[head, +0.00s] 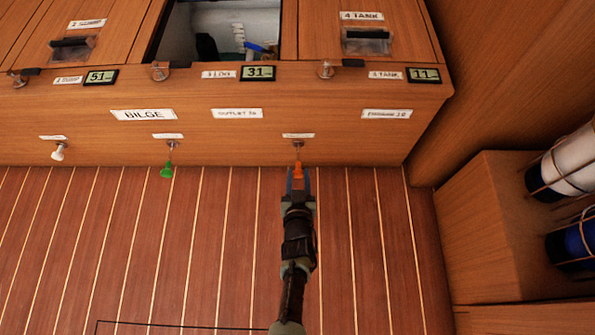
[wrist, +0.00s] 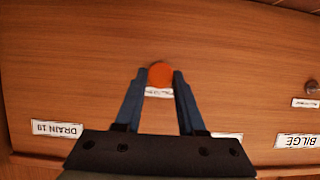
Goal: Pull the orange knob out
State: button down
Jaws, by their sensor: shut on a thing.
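The orange knob (head: 298,169) is on the front face of the wooden cabinet, below a small white label, at the middle right of the head view. It shows as a round orange disc in the wrist view (wrist: 161,75). My gripper (head: 299,180) reaches up to it from below in the head view. In the wrist view my gripper's blue fingers (wrist: 160,80) lie on either side of the knob, shut on it. How far the knob stands out from the panel is hard to judge.
A green knob (head: 167,171) and a white knob (head: 58,151) stand on the same face to the left. An open hatch (head: 220,30) is above. A wooden box with caged bottles (head: 575,160) stands at the right. The striped floor (head: 130,260) is clear.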

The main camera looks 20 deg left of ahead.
jog(key=c, duration=0.5)
grip_release()
jog(key=shift+s+d+r+p, duration=0.15)
jog(key=shift+s+r+p, duration=0.25)
jog(key=shift+p, duration=0.2)
jog(key=shift+p+v, duration=3.65)
jog(key=shift+v, duration=2.3)
jog(key=shift+f, duration=0.2)
